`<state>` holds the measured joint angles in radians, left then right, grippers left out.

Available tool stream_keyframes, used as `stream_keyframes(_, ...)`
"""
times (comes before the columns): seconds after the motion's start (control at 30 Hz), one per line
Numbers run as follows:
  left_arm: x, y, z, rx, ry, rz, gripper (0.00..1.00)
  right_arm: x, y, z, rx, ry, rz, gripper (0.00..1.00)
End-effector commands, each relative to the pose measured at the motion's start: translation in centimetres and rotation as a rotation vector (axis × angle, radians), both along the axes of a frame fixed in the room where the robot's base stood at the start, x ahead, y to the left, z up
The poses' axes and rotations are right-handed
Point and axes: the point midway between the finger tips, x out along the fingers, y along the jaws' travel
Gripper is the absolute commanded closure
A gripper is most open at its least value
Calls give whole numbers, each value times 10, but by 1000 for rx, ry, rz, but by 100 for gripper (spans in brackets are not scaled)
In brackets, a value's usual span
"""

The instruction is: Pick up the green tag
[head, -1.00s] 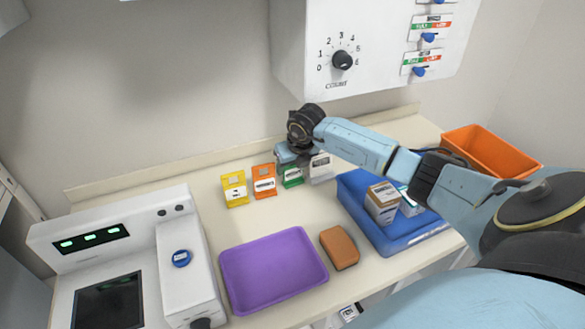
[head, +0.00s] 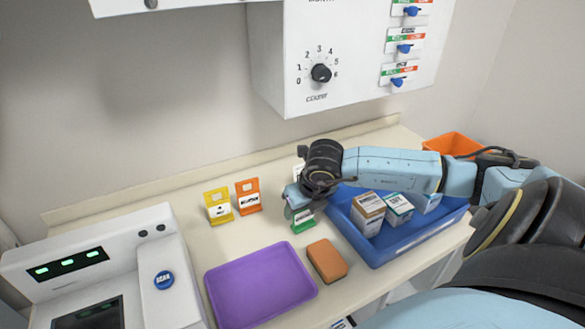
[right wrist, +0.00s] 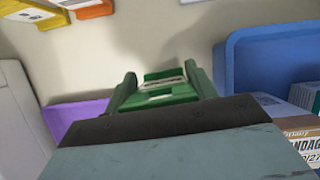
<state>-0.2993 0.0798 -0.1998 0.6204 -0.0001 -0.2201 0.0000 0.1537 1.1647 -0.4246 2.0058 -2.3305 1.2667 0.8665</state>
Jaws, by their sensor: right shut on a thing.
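The green tag (head: 302,222) is in my right gripper (head: 299,204), in front of the row of tags and just left of the blue tray. In the right wrist view the green tag (right wrist: 167,92) sits between the two green-looking fingers (right wrist: 163,88), which are shut on it. The gripper body hides the tag's upper part in the head view. Whether the tag's foot touches the counter I cannot tell. My left gripper is in neither view.
Yellow tag (head: 219,206) and orange tag (head: 248,196) stand to the left; a white tag (head: 299,171) is partly hidden behind my gripper. The blue tray (head: 376,254) holds several boxes. A purple tray (head: 262,285) and brown block (head: 326,261) lie in front. An orange bin (head: 452,143) is at the back right.

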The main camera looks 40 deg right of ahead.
Motion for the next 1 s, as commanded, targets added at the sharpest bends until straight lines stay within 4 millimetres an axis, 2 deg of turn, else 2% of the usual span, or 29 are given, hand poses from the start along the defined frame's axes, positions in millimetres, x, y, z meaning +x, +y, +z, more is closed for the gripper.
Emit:
stream_keyframes(0.03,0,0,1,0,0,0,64,6,-2,19,-4,-19,-2,66)
stream_keyframes(0.1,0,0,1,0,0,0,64,6,-2,37,-5,-17,-1,66)
stream_keyframes(0.3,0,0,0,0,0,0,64,5,-2,84,-4,-18,-1,66)
stream_keyframes(0.5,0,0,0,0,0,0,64,5,-2,120,-3,-15,-3,66)
stream_keyframes(0.7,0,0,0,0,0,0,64,5,-2,134,-2,-11,-3,66)
stream_keyframes(1.0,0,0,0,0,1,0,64,5,-2,135,-2,-11,-3,66)
